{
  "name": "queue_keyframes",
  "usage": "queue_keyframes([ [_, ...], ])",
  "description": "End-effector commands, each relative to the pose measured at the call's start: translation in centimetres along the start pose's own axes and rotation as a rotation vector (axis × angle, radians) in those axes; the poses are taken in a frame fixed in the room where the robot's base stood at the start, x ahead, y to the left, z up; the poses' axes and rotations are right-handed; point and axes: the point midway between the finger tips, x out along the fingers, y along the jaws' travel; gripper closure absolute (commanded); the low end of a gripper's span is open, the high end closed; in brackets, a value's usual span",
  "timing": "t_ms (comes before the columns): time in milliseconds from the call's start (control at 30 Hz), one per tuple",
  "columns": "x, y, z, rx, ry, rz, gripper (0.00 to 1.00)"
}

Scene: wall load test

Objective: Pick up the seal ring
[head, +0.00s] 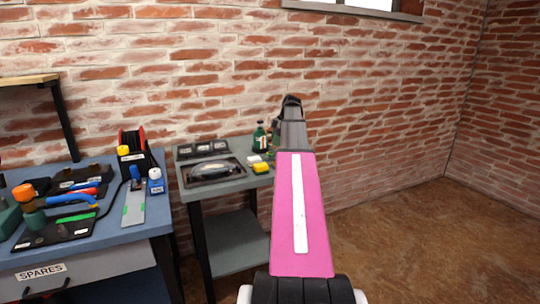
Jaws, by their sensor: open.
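I cannot make out a seal ring for certain in the head view. My arm, pink and then grey with a dark far end, reaches forward from the bottom centre and covers the right side of the small grey table (222,188). My gripper's fingers cannot be made out; they are hidden behind or beyond the arm. On the small table lies a black tray (234,178) with a grey oval object (210,170) in it. A dark panel (201,148) with several light squares lies behind it.
Green bottles (260,135) and a yellow block (260,168) are beside my arm. A blue workbench (124,236) at left holds several tools, a cable reel (132,142) and a white bottle (155,183). A brick wall stands behind; the floor at right is clear.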

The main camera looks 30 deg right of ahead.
Motion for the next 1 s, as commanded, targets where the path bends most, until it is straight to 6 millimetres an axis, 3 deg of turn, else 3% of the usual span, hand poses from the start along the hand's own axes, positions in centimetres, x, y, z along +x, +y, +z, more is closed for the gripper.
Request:
queue_keyframes([
  [233,1.7,0.0,0.0,0.000,0.000,-0.001,0.32],
  [500,5.3,0.0,0.1,0.000,0.000,-0.001,0.32],
  [767,5.7,0.1,0.1,0.000,0.000,0.001,0.32],
  [933,5.7,0.1,0.1,0.000,0.000,0.001,0.84],
  [1000,5.7,0.1,0.1,0.000,0.000,0.001,0.85],
])
